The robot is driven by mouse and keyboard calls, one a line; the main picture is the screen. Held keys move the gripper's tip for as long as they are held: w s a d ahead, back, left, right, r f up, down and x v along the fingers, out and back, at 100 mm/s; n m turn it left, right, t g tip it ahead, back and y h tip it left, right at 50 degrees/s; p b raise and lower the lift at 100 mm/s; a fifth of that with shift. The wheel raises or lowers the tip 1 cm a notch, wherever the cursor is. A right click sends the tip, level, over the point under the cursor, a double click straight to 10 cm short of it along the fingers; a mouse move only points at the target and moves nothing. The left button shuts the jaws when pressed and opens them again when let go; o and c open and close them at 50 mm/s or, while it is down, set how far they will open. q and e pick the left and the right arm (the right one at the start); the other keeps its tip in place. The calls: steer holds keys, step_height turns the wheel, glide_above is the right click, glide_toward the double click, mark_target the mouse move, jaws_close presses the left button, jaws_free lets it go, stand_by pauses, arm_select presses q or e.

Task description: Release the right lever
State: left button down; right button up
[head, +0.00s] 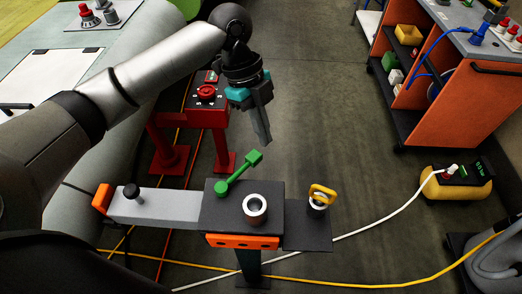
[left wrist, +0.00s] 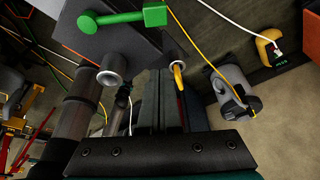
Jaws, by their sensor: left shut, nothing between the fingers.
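A green lever (head: 238,174) sits on top of a dark block (head: 215,210) on an orange-fronted stand, its arm slanting up to the right and ending in a square green knob. The same lever shows at the top of the left wrist view (left wrist: 125,17). I cannot tell from a label whether it is the right lever. My left gripper (head: 265,140) is shut and empty, pointing down just above and beyond the green knob, apart from it in the picture. Its dark fingers show in the left wrist view (left wrist: 160,85). My right gripper is not in view.
A white-rimmed socket (head: 256,206) and a yellow loop handle (head: 323,194) stand right of the lever. A grey bar with a black knob (head: 131,192) extends left. Cables cross the floor; an orange cart (head: 450,105) stands right.

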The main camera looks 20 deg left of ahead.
mark_target(260, 156)
arm_select(q)
steer(key=x, duration=1)
steer(key=shift+f, duration=0.3)
steer(key=shift+w+a+r, duration=0.1)
steer(key=shift+w+a, duration=0.15)
steer(key=shift+a, duration=0.4)
steer(key=shift+w+a+r, duration=0.1)
steer(key=shift+w+a, duration=0.15)
steer(key=shift+a, duration=0.35)
steer(key=shift+w+a+r, duration=0.1)
steer(key=shift+w+a, duration=0.15)
steer(key=shift+a, duration=0.4)
steer(key=shift+w+a, duration=0.1)
